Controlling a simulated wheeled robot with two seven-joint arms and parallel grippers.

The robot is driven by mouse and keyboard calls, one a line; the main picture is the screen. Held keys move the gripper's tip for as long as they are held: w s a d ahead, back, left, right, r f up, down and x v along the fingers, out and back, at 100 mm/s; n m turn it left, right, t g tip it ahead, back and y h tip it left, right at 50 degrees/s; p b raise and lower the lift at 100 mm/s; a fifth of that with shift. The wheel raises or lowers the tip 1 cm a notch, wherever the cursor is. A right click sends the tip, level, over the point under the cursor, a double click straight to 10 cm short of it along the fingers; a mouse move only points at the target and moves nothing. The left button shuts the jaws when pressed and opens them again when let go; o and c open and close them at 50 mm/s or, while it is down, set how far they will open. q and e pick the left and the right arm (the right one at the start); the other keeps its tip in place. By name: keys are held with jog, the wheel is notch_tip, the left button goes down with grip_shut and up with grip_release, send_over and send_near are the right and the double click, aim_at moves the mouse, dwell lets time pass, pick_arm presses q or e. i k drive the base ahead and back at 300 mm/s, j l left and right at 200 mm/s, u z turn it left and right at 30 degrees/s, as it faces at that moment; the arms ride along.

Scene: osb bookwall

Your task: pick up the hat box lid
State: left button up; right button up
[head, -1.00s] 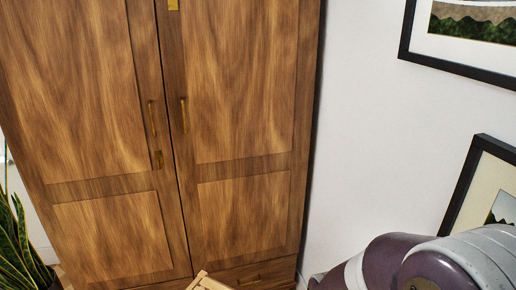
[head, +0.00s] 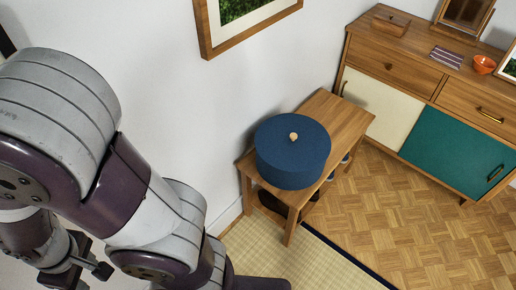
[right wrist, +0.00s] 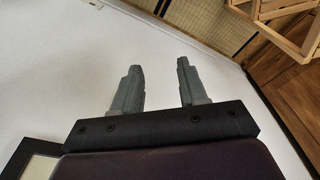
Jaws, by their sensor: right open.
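A round dark blue hat box stands on a low wooden bench in the middle of the head view. Its blue hat box lid (head: 275,137) is on top, with a pale round knob (head: 294,137) at its centre. The seam between lid and box is hard to make out. My right gripper (right wrist: 160,65) is open and empty in the right wrist view, beside a white wall and away from the hat box. One of my arms fills the left of the head view, well apart from the lid. My left gripper is not clearly seen.
The bench (head: 338,115) stands against the white wall, with dark items on its lower shelf. A wooden sideboard (head: 400,73) is behind it at the right. Parquet floor (head: 400,220) is clear in front. A framed picture (head: 207,40) hangs above. The right wrist view shows light wooden slats (right wrist: 285,12).

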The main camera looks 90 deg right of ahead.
aim_at(290, 143)
jog(key=j+z, duration=0.1)
jog(key=z, duration=3.2)
jog(key=i+l+u, duration=0.25)
jog(key=i+l, duration=0.25)
jog(key=l, duration=0.15)
jog(key=i+l+u, duration=0.15)
jog(key=l, duration=0.2)
jog(key=i+l+u, duration=0.1)
jog(key=i+l, duration=0.15)
jog(key=i+l+u, duration=0.15)
jog(key=l, duration=0.35)
jog(key=i+l+u, duration=0.15)
jog(key=l, duration=0.25)
jog(key=i+l+u, duration=0.1)
jog(key=l, duration=0.35)
jog(key=i+l+u, duration=0.15)
jog(key=l, duration=0.3)
jog(key=i, duration=0.1)
